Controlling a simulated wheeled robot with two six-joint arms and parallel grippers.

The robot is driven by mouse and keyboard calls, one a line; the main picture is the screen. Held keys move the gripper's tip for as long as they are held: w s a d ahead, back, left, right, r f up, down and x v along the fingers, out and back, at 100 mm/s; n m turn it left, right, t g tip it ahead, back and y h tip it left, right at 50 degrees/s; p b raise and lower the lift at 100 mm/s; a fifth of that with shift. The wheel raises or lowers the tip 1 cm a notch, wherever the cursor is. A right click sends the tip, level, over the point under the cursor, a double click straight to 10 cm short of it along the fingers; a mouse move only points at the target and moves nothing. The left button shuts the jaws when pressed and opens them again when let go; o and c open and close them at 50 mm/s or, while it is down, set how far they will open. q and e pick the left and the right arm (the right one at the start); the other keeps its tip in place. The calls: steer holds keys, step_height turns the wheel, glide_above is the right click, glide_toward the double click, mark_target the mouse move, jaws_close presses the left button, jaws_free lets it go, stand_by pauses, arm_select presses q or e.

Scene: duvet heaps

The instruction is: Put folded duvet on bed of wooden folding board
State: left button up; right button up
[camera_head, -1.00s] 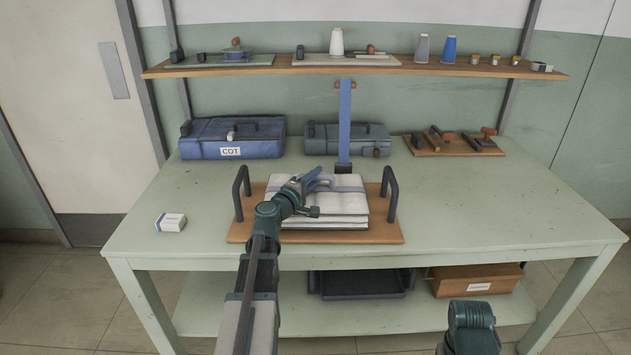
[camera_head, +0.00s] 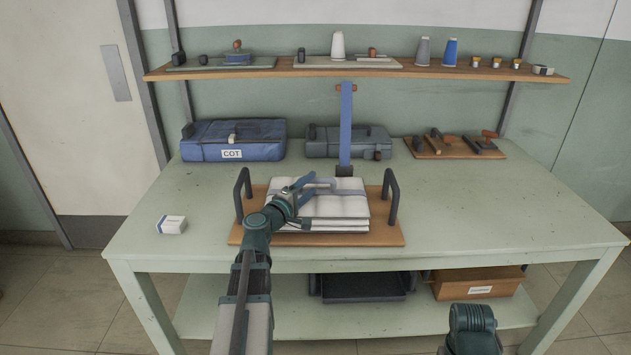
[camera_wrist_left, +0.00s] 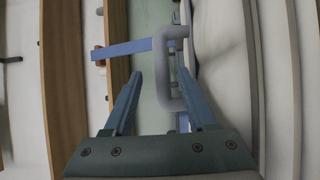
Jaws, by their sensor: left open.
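The folded white duvet (camera_head: 345,212) lies in a flat layered stack on the wooden folding board (camera_head: 390,239), between its two dark upright handles (camera_head: 391,196). A grey-blue band crosses the duvet's top. My left gripper (camera_head: 326,182) is open, with its blue fingers over the duvet's top in the head view. I cannot tell whether they touch it. In the left wrist view, a grey loop (camera_wrist_left: 160,75) shows between the open fingers, and a pale surface fills the right side. My right arm shows at the lower right, but its fingers are not visible.
A blue upright strap (camera_head: 346,125) stands behind the board. A blue COT case (camera_head: 262,143), a grey case (camera_head: 345,148) and a tool board (camera_head: 450,153) line the table's back. A small white box (camera_head: 171,225) lies left. The table's right side is clear.

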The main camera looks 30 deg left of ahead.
arm_select(q)
steer(key=s, duration=0.7)
steer(key=shift+s, duration=0.4)
steer(key=shift+s+a, duration=0.1)
arm_select(e)
steer(key=shift+s, duration=0.1)
